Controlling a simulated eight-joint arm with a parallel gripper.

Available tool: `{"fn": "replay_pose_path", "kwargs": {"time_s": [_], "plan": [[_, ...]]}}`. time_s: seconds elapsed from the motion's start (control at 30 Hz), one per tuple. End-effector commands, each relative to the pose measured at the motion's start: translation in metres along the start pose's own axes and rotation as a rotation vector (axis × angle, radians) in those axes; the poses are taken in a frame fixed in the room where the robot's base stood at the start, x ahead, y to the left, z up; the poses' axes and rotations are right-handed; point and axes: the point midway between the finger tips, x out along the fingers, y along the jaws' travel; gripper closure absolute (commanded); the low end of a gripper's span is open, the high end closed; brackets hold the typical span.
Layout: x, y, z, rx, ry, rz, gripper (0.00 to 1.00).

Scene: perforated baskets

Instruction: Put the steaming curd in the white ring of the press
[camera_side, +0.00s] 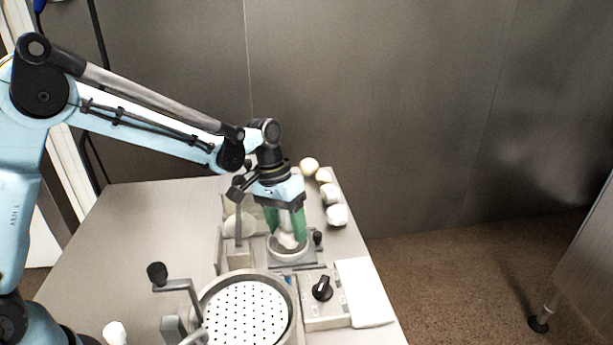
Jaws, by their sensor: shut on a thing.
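My gripper (286,236) has green fingers and points down at the middle of the table. It is shut on a whitish curd (288,240), which shows low between the fingers. The pale ring of the press (273,253) is directly below and around the curd's lower part in this view. I cannot tell whether the curd touches the ring's floor or hangs just above it. The fingers hide part of the curd and the ring's far side. Steam is too faint to tell for sure.
A round perforated basket (245,312) stands in front, with a crank handle (157,273) at its left. A box with a black knob (322,290) and a white slab (363,292) lie at right. Several white lumps (330,193) line the right edge.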

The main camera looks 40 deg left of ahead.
Motion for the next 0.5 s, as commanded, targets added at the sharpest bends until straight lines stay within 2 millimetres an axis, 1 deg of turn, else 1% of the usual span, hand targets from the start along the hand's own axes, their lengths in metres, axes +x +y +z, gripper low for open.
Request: {"fn": "replay_pose_path", "kwargs": {"time_s": [0.13,0.17,0.33,0.5], "plan": [[0.0017,-0.0004,-0.0001,0.000,0.000,0.000,0.73],[0.0016,-0.0003,-0.0001,0.000,0.000,0.000,0.39],[0.0016,-0.0011,-0.0005,0.000,0.002,-0.002,0.13],[0.0017,-0.0028,-0.0014,-0.002,0.006,-0.005,0.12]]}}
